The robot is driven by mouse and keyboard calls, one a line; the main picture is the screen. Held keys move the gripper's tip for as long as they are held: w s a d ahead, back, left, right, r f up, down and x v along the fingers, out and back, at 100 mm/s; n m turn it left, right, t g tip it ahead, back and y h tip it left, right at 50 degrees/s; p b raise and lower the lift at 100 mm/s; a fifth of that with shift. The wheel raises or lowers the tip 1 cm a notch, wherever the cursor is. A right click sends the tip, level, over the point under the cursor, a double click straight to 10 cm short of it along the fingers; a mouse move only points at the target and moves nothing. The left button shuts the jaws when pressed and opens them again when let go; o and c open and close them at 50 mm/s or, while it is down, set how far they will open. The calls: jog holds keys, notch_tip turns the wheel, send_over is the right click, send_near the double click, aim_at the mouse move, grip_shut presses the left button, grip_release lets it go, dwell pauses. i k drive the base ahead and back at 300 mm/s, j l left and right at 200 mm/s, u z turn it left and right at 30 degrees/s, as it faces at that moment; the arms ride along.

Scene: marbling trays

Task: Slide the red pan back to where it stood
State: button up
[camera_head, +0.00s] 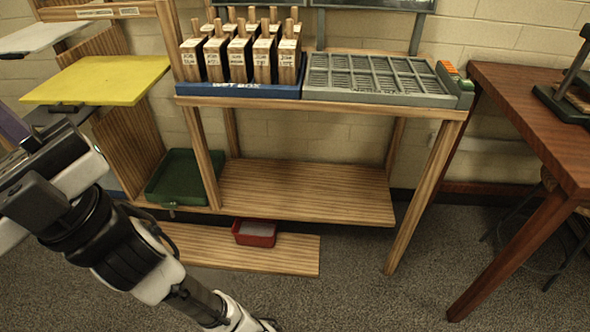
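The red pan (255,241) is a small shallow pan with a pale inside. It sits upright on the low wooden board (293,258) near the floor, partly below the front edge of the shelf above. My arm comes in from the left and runs down to the bottom edge of the picture, in front of the board. My gripper's fingers are cut off below that edge, so whether they hold anything is hidden. No part of my arm that shows touches the pan.
A green bin (160,199) stands left on the lower wooden shelf (330,190), which is otherwise bare. Above are a blue tray (240,91) of labelled blocks and a grey divided tray (385,96). Wooden legs flank the shelf. A red-brown table (525,110) stands right. Carpet between is clear.

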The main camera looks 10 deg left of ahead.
aim_at(246, 230)
jog(key=j+z, duration=0.1)
jog(key=j, duration=0.45)
jog(key=k+j+z, duration=0.1)
jog(key=j, duration=1)
jog(key=k+j+z, duration=0.15)
jog(key=j, duration=0.4)
